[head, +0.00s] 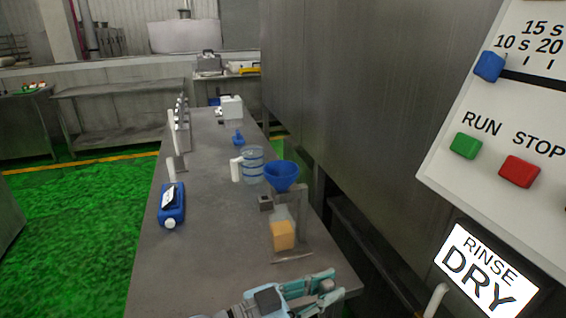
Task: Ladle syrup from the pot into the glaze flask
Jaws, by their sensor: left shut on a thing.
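A clear container with a yellow-orange block-like lower part (283,234) stands on the bench under a blue funnel (281,174) held by a grey stand (303,210). It may be the glaze flask; I cannot confirm this. My left gripper (318,287), with teal fingers, is low at the bench's near end, in front of the stand. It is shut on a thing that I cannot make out. I see no clear ladle or syrup pot. My right gripper is out of view.
A clear jug (252,164) with blue bands and a white handle stands behind the funnel. A blue can (171,205) is near the bench's left edge. A control panel (510,110) flanks the right. The left-middle bench top (205,240) is bare.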

